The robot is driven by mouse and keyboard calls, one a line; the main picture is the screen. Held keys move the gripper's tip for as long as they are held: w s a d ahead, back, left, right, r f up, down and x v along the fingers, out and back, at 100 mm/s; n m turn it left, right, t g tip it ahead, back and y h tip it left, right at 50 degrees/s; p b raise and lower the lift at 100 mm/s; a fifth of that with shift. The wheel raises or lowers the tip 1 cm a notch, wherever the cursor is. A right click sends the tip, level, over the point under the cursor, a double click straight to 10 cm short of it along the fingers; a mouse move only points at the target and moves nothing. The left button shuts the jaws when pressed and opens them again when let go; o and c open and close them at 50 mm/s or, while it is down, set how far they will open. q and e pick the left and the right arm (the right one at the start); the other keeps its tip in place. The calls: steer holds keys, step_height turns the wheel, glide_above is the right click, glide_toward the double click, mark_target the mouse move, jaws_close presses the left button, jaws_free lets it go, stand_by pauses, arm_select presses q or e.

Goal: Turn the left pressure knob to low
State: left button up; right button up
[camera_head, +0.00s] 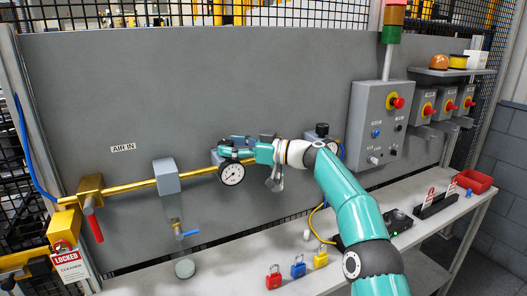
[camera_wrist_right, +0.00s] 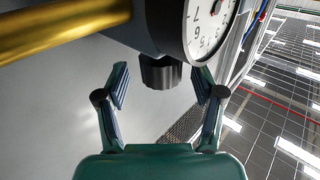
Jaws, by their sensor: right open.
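The left pressure knob (camera_wrist_right: 160,72) is a black ribbed cap on the grey regulator body, beside a round white gauge (camera_wrist_right: 208,22). In the head view the gripper covers this knob, while the gauge (camera_head: 231,173) shows just below it. My right gripper (camera_head: 236,146) is at the left regulator. In the wrist view the right gripper (camera_wrist_right: 161,84) is open, one finger on each side of the knob, with gaps between. Its fingers do not visibly touch the knob. My left gripper is not in view.
A brass pipe (camera_head: 140,187) runs along the grey panel to the regulator. A second regulator with a black knob (camera_head: 321,129) is to the right, close to my arm. A control box (camera_head: 380,125) is further right. Padlocks (camera_head: 298,267) lie on the bench below.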

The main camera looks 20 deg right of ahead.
steer(key=v, duration=1)
steer(key=shift+f, duration=0.15)
